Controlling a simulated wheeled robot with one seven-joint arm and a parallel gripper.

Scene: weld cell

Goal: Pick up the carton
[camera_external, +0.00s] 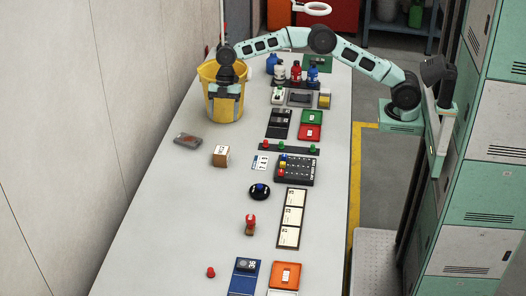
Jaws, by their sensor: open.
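A small carton (221,156), brown with a white label on its front, stands on the left part of the long grey table (170,235). My gripper (226,92) points down at the yellow bucket (211,73), in front of or over it; I cannot tell which. It is farther back along the table than the carton and well apart from it. The gripper is open. Its fingertips are small in this view and nothing is clearly seen between them.
A flat dark grey and red item (187,140) lies left of the carton. Bottles (296,72) stand at the back. The table's left front is clear.

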